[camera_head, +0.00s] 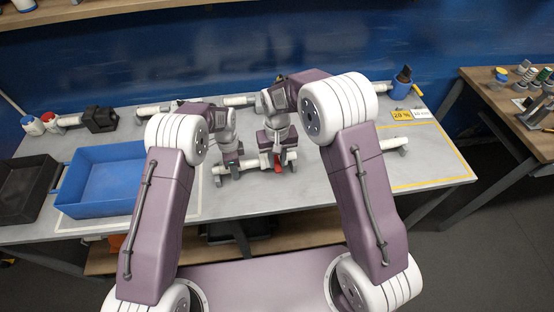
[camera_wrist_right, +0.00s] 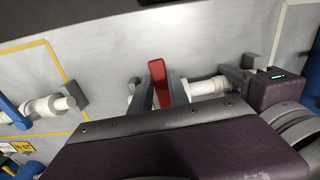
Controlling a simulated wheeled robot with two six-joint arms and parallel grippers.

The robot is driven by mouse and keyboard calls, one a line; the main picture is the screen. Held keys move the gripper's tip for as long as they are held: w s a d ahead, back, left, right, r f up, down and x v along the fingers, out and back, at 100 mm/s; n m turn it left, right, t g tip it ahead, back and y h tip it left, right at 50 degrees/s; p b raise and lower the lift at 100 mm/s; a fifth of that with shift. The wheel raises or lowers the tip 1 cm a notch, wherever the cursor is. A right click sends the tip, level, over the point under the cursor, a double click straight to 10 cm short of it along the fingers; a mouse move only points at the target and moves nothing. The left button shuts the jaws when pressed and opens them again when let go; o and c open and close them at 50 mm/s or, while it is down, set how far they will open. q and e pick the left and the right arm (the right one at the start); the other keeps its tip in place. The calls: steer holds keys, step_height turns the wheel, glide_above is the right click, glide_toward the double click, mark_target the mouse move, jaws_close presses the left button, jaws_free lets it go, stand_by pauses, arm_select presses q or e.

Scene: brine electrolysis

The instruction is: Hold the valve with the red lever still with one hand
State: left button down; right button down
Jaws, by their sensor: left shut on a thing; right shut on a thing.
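The valve with the red lever is a white pipe piece (camera_head: 251,162) lying on the grey table, near the middle of the head view. Its white body (camera_wrist_right: 207,87) also shows in the right wrist view. My left gripper (camera_head: 232,168) is shut on the left part of the white pipe. In the right wrist view its dark fingers (camera_wrist_right: 240,76) straddle the pipe. My right gripper (camera_head: 280,160) is shut on the red lever (camera_wrist_right: 158,72), to the right of my left gripper. The red lever also shows low between the fingers in the head view (camera_head: 278,167). The fingers hide part of the valve.
A blue crate (camera_head: 98,208) and a black crate (camera_head: 22,214) stand at the left. White pipe pieces (camera_head: 150,110) lie along the back. A yellow-taped area (camera_head: 430,184) is at the right, with another white piece (camera_head: 394,144) at its edge.

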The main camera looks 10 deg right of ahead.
steer(key=shift+d, duration=0.15)
stand_by(0.8)
steer(key=w+d+n, duration=0.1)
steer(key=n, duration=0.3)
steer(key=w+d+n, duration=0.2)
steer(key=n, duration=0.3)
steer(key=w+d+n, duration=0.1)
steer(key=d+n, duration=0.1)
steer(key=n, duration=0.2)
steer(key=shift+w+d+n, duration=0.25)
steer(key=shift+w+n, duration=0.15)
steer(key=shift+w+d+n, duration=0.1)
steer(key=shift+w+n, duration=0.4)
steer(key=shift+n, duration=0.35)
steer(key=shift+w+n, duration=0.45)
steer(key=shift+n, duration=0.4)
steer(key=c, duration=1.2)
jaws_free()
steer(key=shift+c, duration=0.2)
